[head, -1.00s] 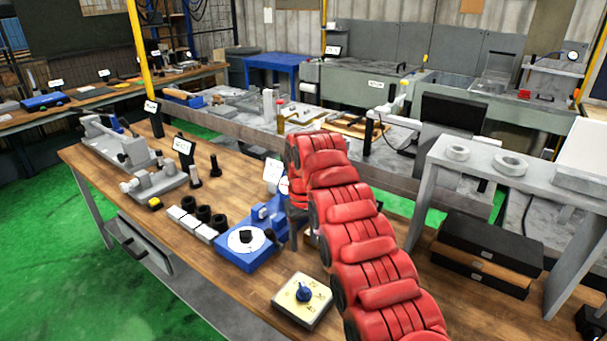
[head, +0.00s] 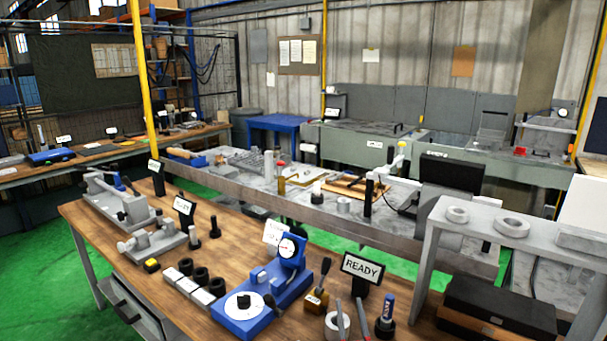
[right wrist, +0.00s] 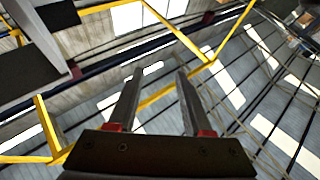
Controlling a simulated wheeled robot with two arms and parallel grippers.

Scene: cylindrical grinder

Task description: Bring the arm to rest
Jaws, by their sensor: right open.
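My right gripper (head: 350,304) shows only as two thin grey fingertips at the bottom edge of the head view, pointing up in front of the wooden bench. In the right wrist view my right gripper (right wrist: 155,85) has its two dark fingers apart, with red at their bases and nothing between them. Beyond them are yellow rails, the roof and bright panels. The rest of my right arm is out of the head view. My left gripper is not in view.

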